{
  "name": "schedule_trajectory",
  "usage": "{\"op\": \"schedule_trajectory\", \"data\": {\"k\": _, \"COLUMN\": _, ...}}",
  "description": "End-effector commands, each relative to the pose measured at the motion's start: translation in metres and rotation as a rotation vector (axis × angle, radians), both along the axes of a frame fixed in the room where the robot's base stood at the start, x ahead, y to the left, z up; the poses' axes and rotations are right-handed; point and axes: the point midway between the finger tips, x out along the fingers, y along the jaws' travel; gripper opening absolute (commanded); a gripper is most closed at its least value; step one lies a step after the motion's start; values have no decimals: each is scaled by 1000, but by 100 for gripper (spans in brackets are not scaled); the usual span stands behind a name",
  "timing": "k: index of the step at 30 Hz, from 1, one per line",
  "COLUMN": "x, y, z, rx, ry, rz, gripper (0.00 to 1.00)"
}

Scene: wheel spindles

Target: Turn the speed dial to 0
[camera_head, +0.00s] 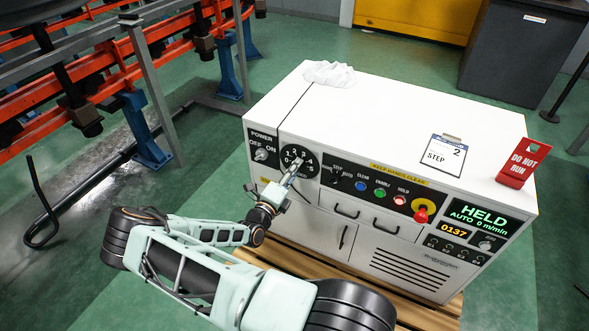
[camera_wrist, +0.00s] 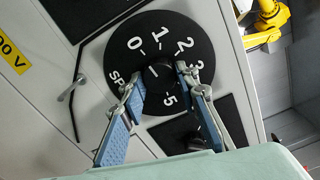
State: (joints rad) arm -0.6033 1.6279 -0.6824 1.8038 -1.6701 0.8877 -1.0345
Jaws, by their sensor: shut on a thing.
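The speed dial (camera_wrist: 115,62) is a round black plate with white numbers and a black knob (camera_wrist: 160,72) at its middle. In the head view the dial (camera_head: 300,150) sits on the left part of the white cabinet's front. My gripper (camera_wrist: 163,84) is shut on the knob, one finger on each side; it also shows at the dial in the head view (camera_head: 293,166). A small white mark on the knob appears to point up-left, roughly toward the 0. The fingers hide part of the lower numbers and the SPEED label.
Left of the dial is a POWER switch (camera_head: 261,155). The display (camera_head: 473,215) reads HELD, AUTO 0 m/min. A red DO NOT RUN sign (camera_head: 523,163) stands on top.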

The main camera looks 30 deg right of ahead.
Motion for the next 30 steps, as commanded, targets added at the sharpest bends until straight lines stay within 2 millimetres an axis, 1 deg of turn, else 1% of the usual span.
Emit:
{"op": "schedule_trajectory", "data": {"k": 9, "x": -1, "y": 0, "z": -1, "rx": -35, "ry": 64, "rz": -1, "gripper": 5}}
{"op": "schedule_trajectory", "data": {"k": 21, "x": -1, "y": 0, "z": -1, "rx": -38, "ry": 69, "rz": -1, "gripper": 5}}
{"op": "schedule_trajectory", "data": {"k": 22, "x": -1, "y": 0, "z": -1, "rx": -38, "ry": 69, "rz": -1, "gripper": 31}}
{"op": "schedule_trajectory", "data": {"k": 26, "x": -1, "y": 0, "z": -1, "rx": -37, "ry": 68, "rz": -1, "gripper": 45}}
{"op": "schedule_trajectory", "data": {"k": 27, "x": -1, "y": 0, "z": -1, "rx": -38, "ry": 67, "rz": -2, "gripper": 47}}
{"op": "schedule_trajectory", "data": {"k": 30, "x": -1, "y": 0, "z": 0, "rx": -38, "ry": 67, "rz": -1, "gripper": 47}}
